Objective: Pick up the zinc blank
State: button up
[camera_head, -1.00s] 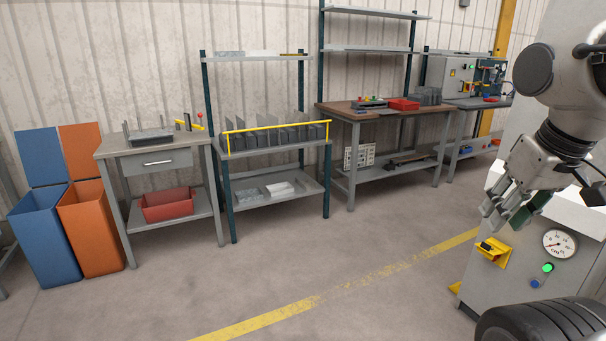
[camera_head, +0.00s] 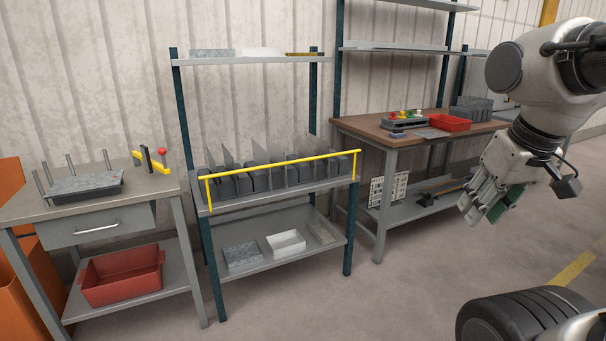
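I cannot tell for sure which piece is the zinc blank. A mottled grey flat piece (camera_head: 85,186) lies among upright pins on the left bench. Similar mottled grey pieces lie on the rack's top shelf (camera_head: 213,53) and its bottom shelf (camera_head: 242,254). Several thin grey sheets (camera_head: 228,156) stand upright in slots on the rack's middle shelf. My gripper (camera_head: 484,212) hangs at the right, fingers down, apart from all of these. A green part shows at its fingers; whether they are open is unclear.
A yellow rail (camera_head: 285,163) runs along the front of the rack's middle shelf. The left bench (camera_head: 30,208) has a red bin (camera_head: 122,278) below. A wooden-topped bench (camera_head: 365,128) with a red tray (camera_head: 449,122) stands at right. The floor in front is clear.

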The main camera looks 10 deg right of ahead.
aim_at(431, 134)
jog(key=i+z, duration=0.2)
jog(key=i, duration=0.4)
jog(key=i+j+z, duration=0.2)
jog(key=i, duration=0.4)
jog(key=i+z, duration=0.2)
jog(key=i, duration=0.4)
jog(key=i+l+z, duration=0.1)
jog(key=i+z, duration=0.4)
jog(key=i, duration=0.3)
jog(key=i+j+z, duration=0.15)
jog(key=i+z, duration=0.35)
jog(key=i, duration=0.25)
jog(key=i+j+z, duration=0.1)
jog(key=i, duration=0.45)
